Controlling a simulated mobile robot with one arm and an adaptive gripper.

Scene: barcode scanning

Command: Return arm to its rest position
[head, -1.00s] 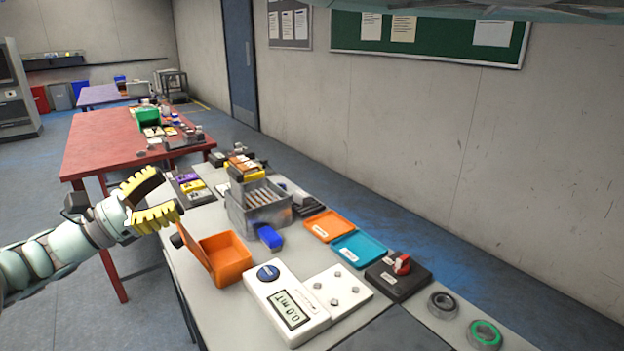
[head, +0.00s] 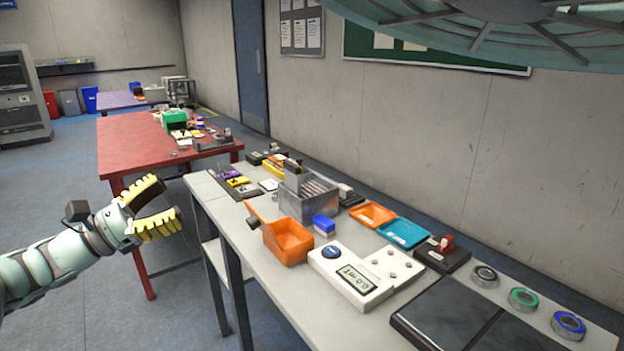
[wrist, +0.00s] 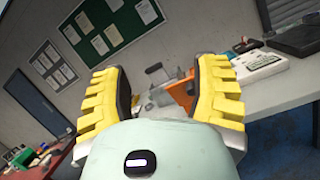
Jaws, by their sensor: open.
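My gripper (head: 168,208) is on the left in the head view, with its yellow-padded fingers spread and nothing between them. It is held in the air, left of the near white table (head: 262,262) and apart from it. In the wrist view, the two yellow fingers (wrist: 160,98) stand well apart, with the wall and the table beyond them. My pale green arm comes in from the left edge of the head view.
An orange bin (head: 288,242), a white meter (head: 352,278), a grey metal box (head: 308,204) and a blue block (head: 324,225) stand on the near table. A red table (head: 130,155) is behind. Open floor (head: 110,310) lies left of the near table.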

